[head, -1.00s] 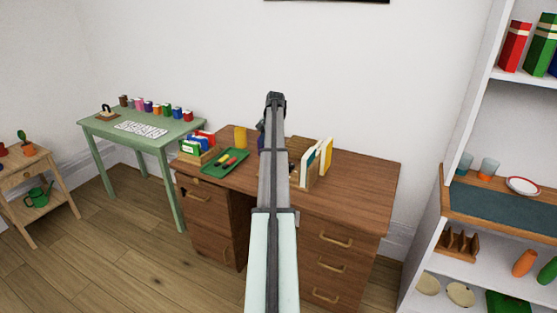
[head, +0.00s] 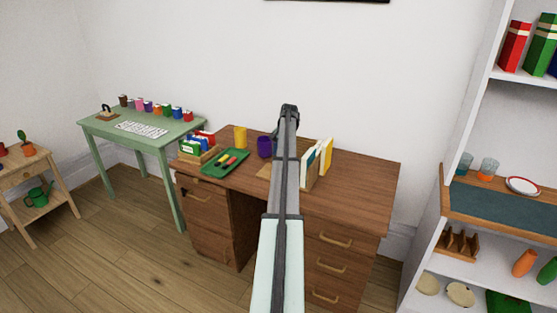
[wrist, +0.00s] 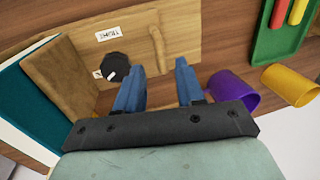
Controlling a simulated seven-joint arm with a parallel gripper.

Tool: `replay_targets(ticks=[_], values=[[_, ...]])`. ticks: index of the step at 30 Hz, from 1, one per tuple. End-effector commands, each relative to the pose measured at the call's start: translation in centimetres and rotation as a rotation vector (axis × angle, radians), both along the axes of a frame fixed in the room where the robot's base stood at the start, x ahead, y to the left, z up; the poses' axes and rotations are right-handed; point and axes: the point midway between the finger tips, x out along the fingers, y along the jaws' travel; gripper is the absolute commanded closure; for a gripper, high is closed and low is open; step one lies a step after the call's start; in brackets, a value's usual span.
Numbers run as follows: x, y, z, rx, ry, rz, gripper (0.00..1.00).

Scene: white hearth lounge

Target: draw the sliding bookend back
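A wooden book rack stands on the brown desk, with its flat base board (wrist: 125,42) in the wrist view. An upright wooden bookend plate (wrist: 62,75) stands against teal and white books (wrist: 30,95); the rack also shows in the head view (head: 308,182), partly behind my arm. A black knob (wrist: 115,67) with a white mark and a small printed label (wrist: 107,34) sit on the base.
A purple cup (wrist: 233,92) is close to my right finger, with a yellow cup (wrist: 290,84) beyond it. The desk's right end is clear.

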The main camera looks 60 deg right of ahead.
Motion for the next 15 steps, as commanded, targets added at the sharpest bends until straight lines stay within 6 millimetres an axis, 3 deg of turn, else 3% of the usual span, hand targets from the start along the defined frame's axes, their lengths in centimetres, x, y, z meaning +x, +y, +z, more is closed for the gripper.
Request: replay_targets(ticks=[6,15], values=[[0.6,0.0,-2.8,0.001,0.000,0.000,0.62],[0.8,0.0,-3.9,-0.001,0.000,0.001,0.62]])
